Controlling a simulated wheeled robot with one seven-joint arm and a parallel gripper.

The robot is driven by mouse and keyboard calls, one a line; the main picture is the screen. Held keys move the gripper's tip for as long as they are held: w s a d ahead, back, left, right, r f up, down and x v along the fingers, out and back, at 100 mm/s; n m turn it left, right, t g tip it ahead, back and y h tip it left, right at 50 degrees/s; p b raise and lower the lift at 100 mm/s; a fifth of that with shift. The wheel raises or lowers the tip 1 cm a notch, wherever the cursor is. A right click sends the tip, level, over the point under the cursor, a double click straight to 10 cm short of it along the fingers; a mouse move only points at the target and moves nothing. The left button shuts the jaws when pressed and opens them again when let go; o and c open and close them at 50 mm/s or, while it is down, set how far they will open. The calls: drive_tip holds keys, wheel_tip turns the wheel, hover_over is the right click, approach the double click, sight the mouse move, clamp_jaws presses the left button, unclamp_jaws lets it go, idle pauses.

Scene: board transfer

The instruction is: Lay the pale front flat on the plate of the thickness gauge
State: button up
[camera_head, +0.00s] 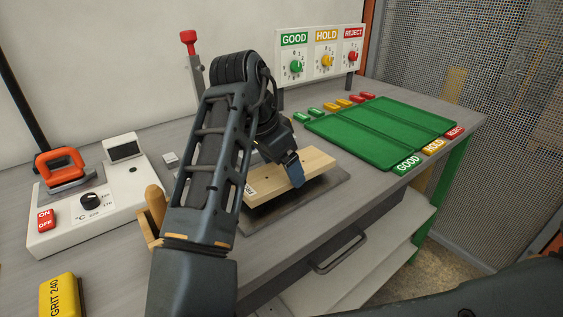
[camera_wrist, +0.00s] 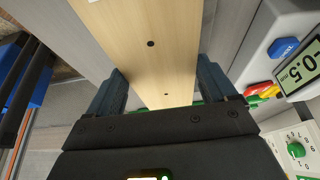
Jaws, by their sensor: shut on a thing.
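The pale front (camera_head: 300,168) is a light wooden board with small dark holes. It lies roughly level over a flat grey plate (camera_head: 338,187), with a dark shadow under its near edge; I cannot tell whether it touches the plate. My gripper (camera_head: 292,170) is shut on the front near its right part, coming from above. In the wrist view the front (camera_wrist: 152,45) runs between the two fingers (camera_wrist: 165,88). A gauge display reading about 0.5 (camera_wrist: 300,70) shows at the right there. My arm hides part of the area behind the front in the head view.
A white heater unit (camera_head: 90,205) with an orange handle stands left. A red-topped lever (camera_head: 188,38) rises behind my arm. Green trays (camera_head: 380,132) and coloured tags lie right, below a dial panel (camera_head: 320,52). A yellow grit block (camera_head: 60,297) sits front left.

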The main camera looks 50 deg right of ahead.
drive_tip(key=shift+f+b, duration=0.3)
drive_tip(key=shift+f, duration=0.35)
drive_tip(key=shift+f, duration=0.35)
drive_tip(key=o, duration=1)
drive_tip(key=shift+a+r, duration=0.1)
drive_tip(key=v, duration=0.7)
drive_tip(key=shift+w+a+r, duration=0.1)
drive_tip(key=shift+r, duration=0.15)
